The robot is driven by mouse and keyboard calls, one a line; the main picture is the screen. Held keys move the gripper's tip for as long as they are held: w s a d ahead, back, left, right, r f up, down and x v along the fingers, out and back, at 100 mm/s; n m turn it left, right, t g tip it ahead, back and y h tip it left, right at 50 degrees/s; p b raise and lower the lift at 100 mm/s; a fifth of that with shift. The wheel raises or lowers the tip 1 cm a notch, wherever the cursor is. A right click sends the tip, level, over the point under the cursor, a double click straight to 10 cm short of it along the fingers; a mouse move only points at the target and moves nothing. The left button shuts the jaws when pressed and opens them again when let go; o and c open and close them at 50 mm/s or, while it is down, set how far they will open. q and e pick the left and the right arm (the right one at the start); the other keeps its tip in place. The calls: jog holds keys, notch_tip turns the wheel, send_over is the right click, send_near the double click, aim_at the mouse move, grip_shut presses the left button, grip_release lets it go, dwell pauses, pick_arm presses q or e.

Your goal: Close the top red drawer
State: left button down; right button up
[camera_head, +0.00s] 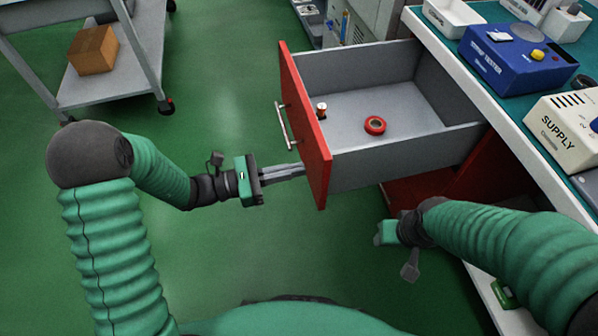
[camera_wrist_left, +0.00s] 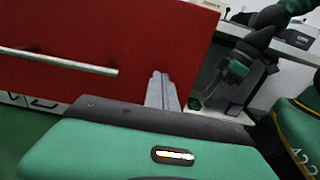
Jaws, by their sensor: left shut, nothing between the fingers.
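The top red drawer (camera_head: 312,140) stands pulled out from the bench in the head view, with a red front, grey walls and a metal bar handle (camera_head: 284,126). My left gripper (camera_head: 301,170) is shut and empty, its fingertips at the lower outer face of the drawer front, below the handle. In the left wrist view the red front (camera_wrist_left: 110,50) fills the upper left, with the handle (camera_wrist_left: 60,60) across it and the shut fingers (camera_wrist_left: 162,92) close to its face. Whether they touch it is unclear.
A red tape roll (camera_head: 375,125) and a small spool (camera_head: 321,110) lie in the drawer. The bench (camera_head: 545,165) at right holds a blue tester (camera_head: 515,58) and a supply box (camera_head: 570,125). A cart with a cardboard box (camera_head: 92,50) stands upper left. Green floor is clear between.

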pick_arm(q)
jog(key=shift+x, duration=0.8)
pick_arm(e)
jog(key=shift+f, duration=0.35)
